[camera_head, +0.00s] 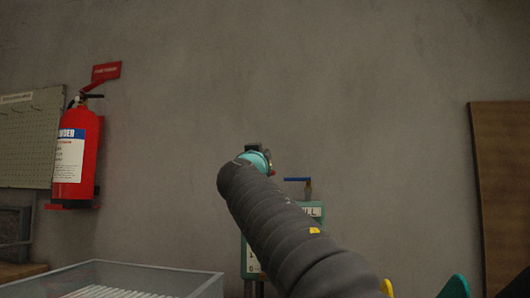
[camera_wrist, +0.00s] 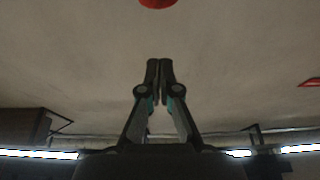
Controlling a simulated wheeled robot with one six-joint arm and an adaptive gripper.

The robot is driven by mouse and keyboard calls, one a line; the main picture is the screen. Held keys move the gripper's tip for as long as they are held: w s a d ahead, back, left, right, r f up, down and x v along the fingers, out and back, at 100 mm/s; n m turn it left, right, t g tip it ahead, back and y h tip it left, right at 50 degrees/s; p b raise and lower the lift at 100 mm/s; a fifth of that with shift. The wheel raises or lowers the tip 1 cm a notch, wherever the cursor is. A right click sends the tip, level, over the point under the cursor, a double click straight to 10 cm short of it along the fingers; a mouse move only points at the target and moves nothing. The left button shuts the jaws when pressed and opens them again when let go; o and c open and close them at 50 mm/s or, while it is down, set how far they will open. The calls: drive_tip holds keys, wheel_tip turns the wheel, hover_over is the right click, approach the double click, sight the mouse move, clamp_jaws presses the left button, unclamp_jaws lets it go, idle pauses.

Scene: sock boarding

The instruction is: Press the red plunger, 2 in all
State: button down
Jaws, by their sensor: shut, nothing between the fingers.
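A red rounded shape, which looks like the red plunger (camera_wrist: 158,3), shows at the top edge of the wrist view, cut off by the frame. It lies beyond my gripper's fingertips, with a gap of bare wall between them in the picture. My gripper (camera_wrist: 159,64) is shut and empty, its two fingers together. In the head view my arm hides most of the gripper. A small red bit (camera_head: 271,170) shows just right of my wrist there; I cannot tell whether it is the plunger. A pale green box (camera_head: 314,209) with lettering stands behind my arm, mostly hidden.
A blue-handled valve (camera_head: 298,180) rises above the green box. A red fire extinguisher (camera_head: 78,155) hangs on the wall at left, beside a pegboard (camera_head: 30,135). A grey bin (camera_head: 205,287) is at lower left. A brown panel (camera_head: 503,190) stands at right. The upper wall is clear.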

drive_tip(key=shift+w+d+f+p, duration=0.2)
drive_tip(key=shift+w+f, duration=0.15)
drive_tip(key=shift+w, duration=0.5)
drive_tip(key=shift+w+d+f+p, duration=0.15)
drive_tip(key=shift+w+f, duration=0.25)
drive_tip(key=shift+w, duration=0.4)
drive_tip(key=shift+w+d+f+p, duration=0.2)
drive_tip(key=shift+w+f, duration=0.15)
drive_tip(key=shift+w, duration=0.5)
